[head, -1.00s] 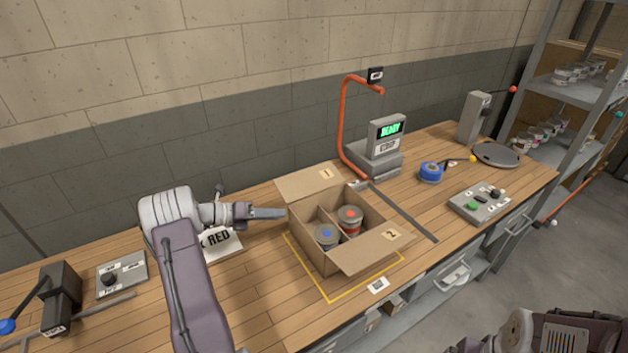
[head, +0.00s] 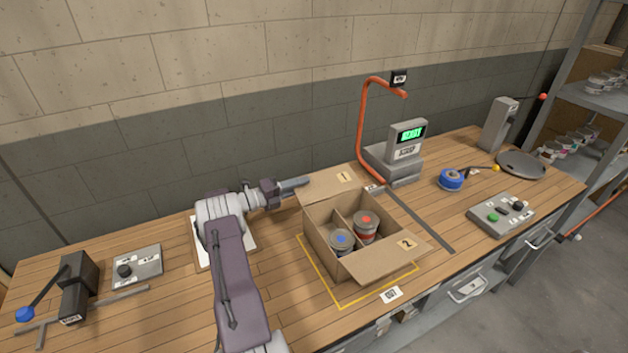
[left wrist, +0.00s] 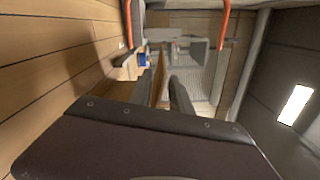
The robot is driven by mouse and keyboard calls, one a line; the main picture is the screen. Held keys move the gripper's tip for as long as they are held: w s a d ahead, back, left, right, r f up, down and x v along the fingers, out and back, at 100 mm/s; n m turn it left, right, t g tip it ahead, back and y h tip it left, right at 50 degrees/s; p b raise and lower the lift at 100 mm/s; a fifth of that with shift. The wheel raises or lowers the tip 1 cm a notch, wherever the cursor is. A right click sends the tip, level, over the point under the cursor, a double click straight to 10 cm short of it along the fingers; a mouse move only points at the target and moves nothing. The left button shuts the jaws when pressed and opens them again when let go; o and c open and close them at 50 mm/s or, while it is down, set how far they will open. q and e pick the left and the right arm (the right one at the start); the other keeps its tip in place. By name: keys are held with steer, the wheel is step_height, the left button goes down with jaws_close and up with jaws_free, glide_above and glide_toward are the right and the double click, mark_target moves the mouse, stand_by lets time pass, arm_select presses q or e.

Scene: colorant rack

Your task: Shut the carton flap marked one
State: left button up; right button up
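The cardboard carton (head: 371,272) stands open on the bench, inside a yellow outline. Its flap marked 1 (head: 325,187) lies folded outward at the back left. Its flap marked 2 (head: 381,259) is folded outward at the front right. My left gripper (head: 306,181) is at the outer back-left edge of flap 1; I cannot tell whether it touches. In the left wrist view, a narrow gap shows between the fingers (left wrist: 161,88), with a brown strip in or beyond it. My right gripper is out of view.
Two cans, one with a blue dot (head: 341,240) and one with a red dot (head: 366,226), sit in the carton. A scale (head: 396,163) and an orange curved post (head: 361,130) stand behind it to the right. A button box (head: 501,214) is farther right.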

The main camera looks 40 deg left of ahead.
mark_target(313, 181)
arm_select(q)
steer(key=x, duration=0.4)
steer(key=shift+w+d, duration=0.1)
steer(key=shift+w, duration=0.1)
jaws_close()
steer(key=shift+f, duration=0.1)
stand_by(1.1)
